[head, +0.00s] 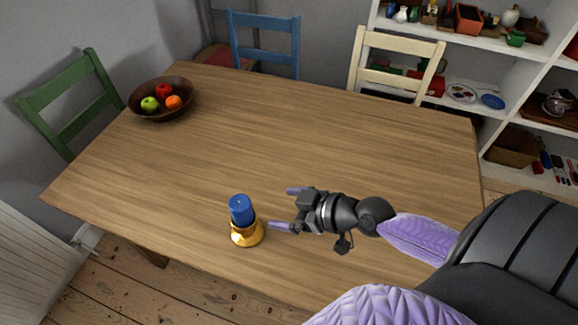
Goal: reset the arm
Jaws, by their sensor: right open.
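My right gripper (283,208) is over the front part of the wooden table, its arm coming in from the lower right. Its two purple-tipped fingers are spread apart, pointing left, with nothing between them. A blue candle (241,210) stands upright in a gold holder (247,236) just left of the fingers. The lower finger's tip is close to the holder's right side; I cannot tell whether they touch. My left gripper is not in the head view.
The wooden table (330,130) is mostly bare. A dark bowl (148,113) of fruit stands at its far left corner. Green (78,110), blue (265,50) and cream (395,75) chairs stand around it. White shelves (490,105) with many items are at the back right.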

